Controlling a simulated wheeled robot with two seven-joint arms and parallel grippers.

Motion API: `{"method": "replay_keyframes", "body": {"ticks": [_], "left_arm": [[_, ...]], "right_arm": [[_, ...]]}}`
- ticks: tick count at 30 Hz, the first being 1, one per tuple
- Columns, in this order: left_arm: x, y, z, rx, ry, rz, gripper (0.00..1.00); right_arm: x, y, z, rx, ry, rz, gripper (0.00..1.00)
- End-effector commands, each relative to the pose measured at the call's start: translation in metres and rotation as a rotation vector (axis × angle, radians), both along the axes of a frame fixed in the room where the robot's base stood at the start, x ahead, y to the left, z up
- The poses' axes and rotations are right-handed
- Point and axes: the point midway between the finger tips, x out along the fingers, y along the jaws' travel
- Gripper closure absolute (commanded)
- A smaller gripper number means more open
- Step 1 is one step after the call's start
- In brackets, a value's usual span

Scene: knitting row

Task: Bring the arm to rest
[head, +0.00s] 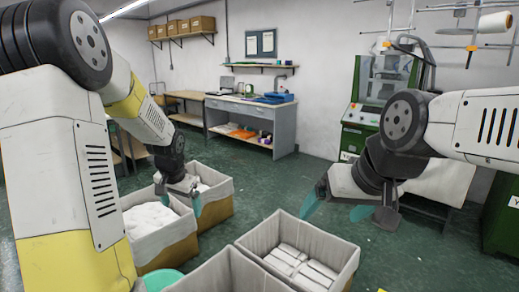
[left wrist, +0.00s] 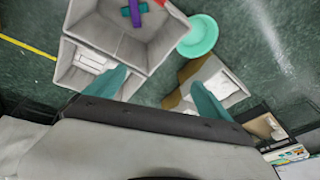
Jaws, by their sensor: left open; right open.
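My left gripper (head: 181,196) hangs open and empty above the bins at left centre. Its teal fingers also show apart in the left wrist view (left wrist: 160,93), with nothing between them. My right gripper (head: 338,207) is open and empty, its teal fingers spread above the floor just beyond the bin of white packets (head: 352,262). Both arms are raised in front of me, the left one large at the left edge.
Lined bins stand on the green floor: one with white fill (head: 148,247), one at the front (head: 215,275). In the left wrist view, a bin holds a purple and blue piece (left wrist: 133,12) near a teal disc (left wrist: 197,36). A green machine (head: 358,135) and workbench (head: 245,118) stand behind.

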Motion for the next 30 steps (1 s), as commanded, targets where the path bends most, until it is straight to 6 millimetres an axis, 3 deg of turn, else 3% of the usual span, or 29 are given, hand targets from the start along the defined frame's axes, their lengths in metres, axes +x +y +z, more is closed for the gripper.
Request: {"method": "replay_keyframes", "body": {"ticks": [1, 3, 12, 21, 25, 30], "left_arm": [[-0.012, -0.006, 0.021, -0.011, -0.023, 0.015, 0.07], [-0.029, -0.015, 0.043, -0.03, -0.043, 0.037, 0.07], [-0.114, -0.052, 0.115, -0.139, -0.126, 0.117, 0.07], [-0.202, -0.086, 0.146, -0.277, -0.189, 0.165, 0.07], [-0.228, -0.095, 0.149, -0.323, -0.202, 0.173, 0.07], [-0.242, -0.101, 0.149, -0.351, -0.207, 0.178, 0.07]], "right_arm": [[0.0, 0.0, 0.0, 0.0, 0.0, 0.0, 0.12], [0.0, 0.0, 0.0, 0.0, 0.0, 0.0, 0.12], [0.0, 0.0, 0.0, 0.0, 0.0, 0.0, 0.12], [0.0, 0.0, 0.0, 0.0, 0.0, 0.0, 0.12], [0.0, 0.0, 0.0, 0.0, 0.0, 0.0, 0.12], [0.0, 0.0, 0.0, 0.0, 0.0, 0.0, 0.12]]}}
